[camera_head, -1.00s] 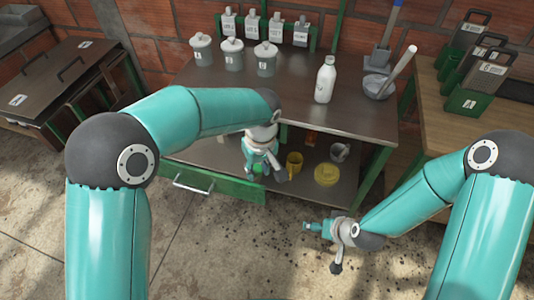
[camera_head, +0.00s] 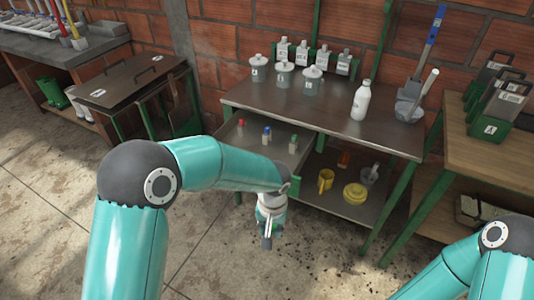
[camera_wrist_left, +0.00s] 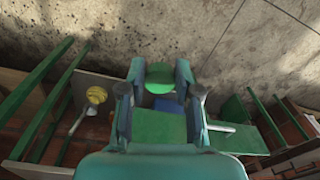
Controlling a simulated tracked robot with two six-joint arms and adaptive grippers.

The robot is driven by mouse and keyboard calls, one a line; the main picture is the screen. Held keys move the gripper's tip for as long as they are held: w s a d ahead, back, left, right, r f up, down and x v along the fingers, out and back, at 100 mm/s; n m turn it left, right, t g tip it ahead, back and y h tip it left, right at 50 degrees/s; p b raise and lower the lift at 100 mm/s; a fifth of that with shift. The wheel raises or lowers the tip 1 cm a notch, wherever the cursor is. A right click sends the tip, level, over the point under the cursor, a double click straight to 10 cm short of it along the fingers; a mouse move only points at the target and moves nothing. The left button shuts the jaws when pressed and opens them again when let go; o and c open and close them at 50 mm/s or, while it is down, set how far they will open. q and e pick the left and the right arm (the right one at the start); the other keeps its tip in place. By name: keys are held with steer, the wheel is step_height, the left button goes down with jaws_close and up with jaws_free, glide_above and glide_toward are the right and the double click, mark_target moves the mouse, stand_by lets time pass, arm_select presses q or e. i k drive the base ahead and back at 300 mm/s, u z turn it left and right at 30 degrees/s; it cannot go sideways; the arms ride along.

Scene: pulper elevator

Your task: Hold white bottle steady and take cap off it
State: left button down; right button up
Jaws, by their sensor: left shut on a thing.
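The white bottle (camera_head: 361,100) stands upright on the metal table, right of its middle, with its cap on top. No gripper is near it. My left gripper (camera_head: 267,241) is low in front of the table and the open drawer. In the left wrist view a green round thing (camera_wrist_left: 160,77) sits between the fingertips of my left gripper (camera_wrist_left: 162,72), and they are shut on it.
The metal table (camera_head: 330,115) also bears several lidded grey jars (camera_head: 284,76) and a mortar (camera_head: 409,106). The open drawer (camera_head: 262,152) holds small bottles with red, blue and green caps.

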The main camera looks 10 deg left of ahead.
mark_target(363, 95)
steer(key=k, duration=0.7)
steer(key=u, duration=0.3)
steer(key=i, duration=1.25)
steer(key=z, duration=1.15)
steer(key=i, duration=0.5)
steer(key=u, duration=0.95)
steer(key=i, duration=0.3)
steer(key=u, duration=0.05)
